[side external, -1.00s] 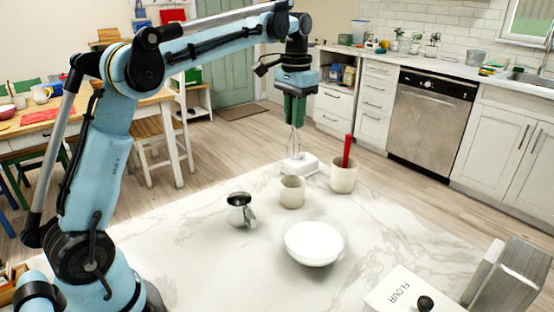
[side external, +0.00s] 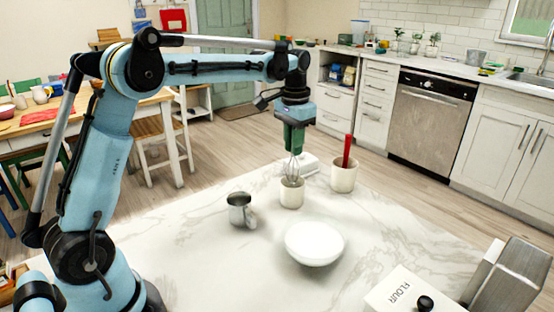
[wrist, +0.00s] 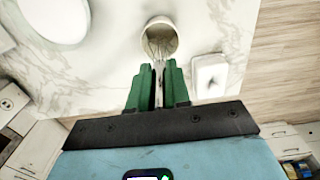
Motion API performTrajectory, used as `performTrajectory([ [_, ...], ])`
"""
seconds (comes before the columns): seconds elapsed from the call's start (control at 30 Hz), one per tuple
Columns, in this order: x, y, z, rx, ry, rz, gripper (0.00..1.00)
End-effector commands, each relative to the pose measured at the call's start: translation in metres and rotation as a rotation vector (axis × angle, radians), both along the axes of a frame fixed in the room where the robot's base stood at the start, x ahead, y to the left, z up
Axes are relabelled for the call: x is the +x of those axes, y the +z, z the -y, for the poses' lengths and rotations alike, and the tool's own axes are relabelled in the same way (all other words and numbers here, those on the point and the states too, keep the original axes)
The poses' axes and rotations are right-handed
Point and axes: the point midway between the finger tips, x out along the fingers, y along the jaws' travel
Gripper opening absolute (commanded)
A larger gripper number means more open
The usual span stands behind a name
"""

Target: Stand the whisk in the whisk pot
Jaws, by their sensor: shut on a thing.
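My gripper (side external: 293,152) has green fingers, shut on the handle of the wire whisk (side external: 294,168). The whisk hangs roughly upright with its wires down. A small cream pot (side external: 291,196) stands on the marble worktop directly below my gripper. The lower wires are inside the pot's mouth; how deep they reach is hidden by its wall. In the wrist view, the whisk wires (wrist: 157,45) show within the round rim of the pot (wrist: 173,30), ahead of my gripper's fingertips (wrist: 158,68). The handle is mostly hidden between the fingers.
A taller cream pot (side external: 343,180) holding a red-handled tool (side external: 347,150) stands to the right. A white block-like object (side external: 309,163) lies behind the small pot. A metal jug (side external: 240,210), white bowl (side external: 314,244) and flour box (side external: 392,292) are nearer. The left worktop is clear.

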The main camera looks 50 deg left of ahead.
Motion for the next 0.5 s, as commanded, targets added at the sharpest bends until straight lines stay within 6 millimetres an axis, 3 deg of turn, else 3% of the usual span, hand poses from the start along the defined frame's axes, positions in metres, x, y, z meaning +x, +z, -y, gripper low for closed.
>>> performTrajectory([
  [0.5, 0.000, -0.030, 0.000, 0.000, 0.000, 0.000, 0.00],
])
